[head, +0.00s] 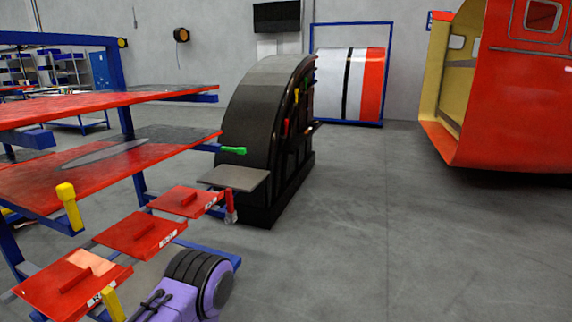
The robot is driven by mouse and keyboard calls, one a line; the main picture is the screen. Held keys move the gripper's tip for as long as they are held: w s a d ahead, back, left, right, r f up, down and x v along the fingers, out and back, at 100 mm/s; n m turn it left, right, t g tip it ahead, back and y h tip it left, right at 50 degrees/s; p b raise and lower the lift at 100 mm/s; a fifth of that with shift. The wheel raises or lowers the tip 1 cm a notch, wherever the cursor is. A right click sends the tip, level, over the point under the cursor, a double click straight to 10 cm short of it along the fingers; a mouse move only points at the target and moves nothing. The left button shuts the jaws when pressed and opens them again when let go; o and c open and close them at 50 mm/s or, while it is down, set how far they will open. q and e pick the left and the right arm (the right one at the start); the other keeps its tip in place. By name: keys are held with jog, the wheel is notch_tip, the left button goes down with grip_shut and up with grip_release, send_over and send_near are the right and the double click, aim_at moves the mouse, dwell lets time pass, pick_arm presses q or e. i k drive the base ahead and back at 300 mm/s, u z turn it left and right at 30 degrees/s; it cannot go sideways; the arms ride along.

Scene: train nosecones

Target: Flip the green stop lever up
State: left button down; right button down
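The green stop lever (233,150) is at the right end of a blue bar, at the right edge of the rack's middle red shelf. It lies about level, with its tip pointing right. Nothing touches its free end. Neither of my grippers shows in the head view, so I cannot see whether they are open or shut.
The rack has red shelves (70,178), yellow levers (70,205) and a red lever (230,205). A grey plate (233,178) sits below the green lever. A black curved mould (262,105) stands behind. A red nosecone (515,105) is far right. Floor between is clear.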

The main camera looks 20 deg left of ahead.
aim_at(241, 150)
jog(key=i, duration=1.55)
jog(key=u, duration=1.25)
jog(key=i, duration=0.8)
jog(key=u, duration=0.8)
